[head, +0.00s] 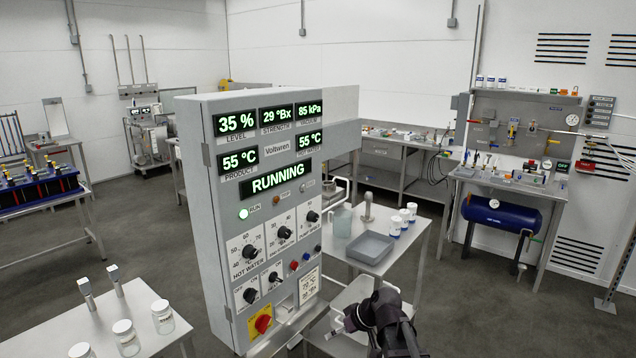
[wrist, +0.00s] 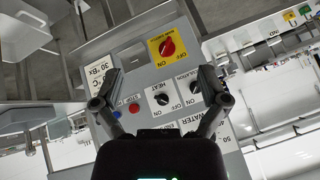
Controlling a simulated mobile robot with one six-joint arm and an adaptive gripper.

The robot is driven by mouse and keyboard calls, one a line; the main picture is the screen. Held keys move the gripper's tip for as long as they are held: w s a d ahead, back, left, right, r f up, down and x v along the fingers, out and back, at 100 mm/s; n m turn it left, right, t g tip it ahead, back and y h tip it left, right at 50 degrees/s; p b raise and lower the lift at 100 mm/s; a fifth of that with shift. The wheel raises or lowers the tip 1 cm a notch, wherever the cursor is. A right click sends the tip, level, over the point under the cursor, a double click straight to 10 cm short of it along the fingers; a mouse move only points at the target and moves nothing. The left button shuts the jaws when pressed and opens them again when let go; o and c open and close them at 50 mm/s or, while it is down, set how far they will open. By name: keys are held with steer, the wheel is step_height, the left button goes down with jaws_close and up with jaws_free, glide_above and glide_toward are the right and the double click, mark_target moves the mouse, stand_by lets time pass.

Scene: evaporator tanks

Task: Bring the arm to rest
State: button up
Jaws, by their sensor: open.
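My arm shows at the bottom of the head view, with my dark gripper (head: 350,322) near the lower right side of the grey control panel (head: 215,170). In the wrist view my gripper (wrist: 160,95) is open, its two fingers spread apart with nothing between them. Beyond the fingers is the panel face, upside down, with the HEAT knob (wrist: 161,99) between the fingers and a red knob on a yellow plate (wrist: 167,47) above it. I cannot tell how far the fingertips are from the panel. The panel's display (head: 277,180) reads RUNNING.
A steel table (head: 408,240) behind the panel holds a grey tray (head: 369,247) and white-capped jars (head: 394,226). Another table (head: 60,335) with jars stands at front left. A blue tank (head: 500,214) sits under a bench at right. The floor at right (head: 480,300) is clear.

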steer(key=s+d+f+m+g+h, duration=0.3)
steer(key=s+d+m+h, duration=0.3)
steer(key=s+d, duration=0.5)
steer(key=s+f+m, duration=0.1)
steer(key=s, duration=0.1)
steer(key=shift+s+d+h, duration=0.25)
steer(key=shift+s+h, duration=0.05)
steer(key=shift+h, duration=0.1)
